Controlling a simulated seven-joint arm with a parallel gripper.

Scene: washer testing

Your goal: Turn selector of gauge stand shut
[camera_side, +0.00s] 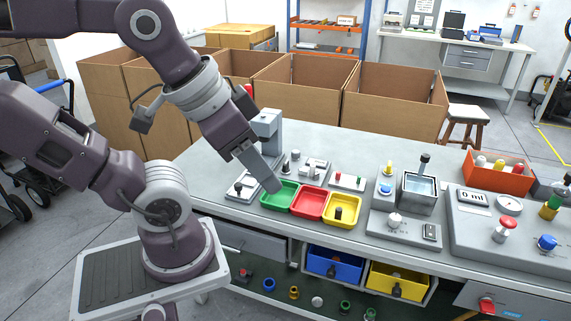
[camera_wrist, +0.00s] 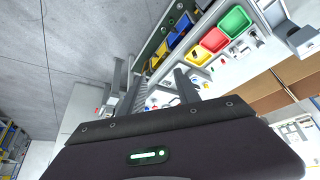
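My gripper (camera_side: 270,186) hangs tilted over the left part of the bench, its tips above or beside the green tray. In the wrist view its two fingers (camera_wrist: 150,76) stand apart with nothing seen between them. A grey panel with a round dial gauge (camera_side: 508,205) and a "0 ml" display (camera_side: 472,197) is at the right of the bench, far from my gripper. It carries a red knob (camera_side: 505,228) and a blue knob (camera_side: 546,243). A grey upright stand (camera_side: 266,125) is just behind my gripper, partly hidden by it. I cannot tell which part is the selector or its setting.
Green (camera_side: 279,196), red (camera_side: 310,204) and yellow (camera_side: 342,210) trays line the bench front. A water tank unit (camera_side: 418,190) stands between them and the gauge panel. An orange bin (camera_side: 499,172) is behind the panel. Large cardboard boxes (camera_side: 395,101) stand behind the bench.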

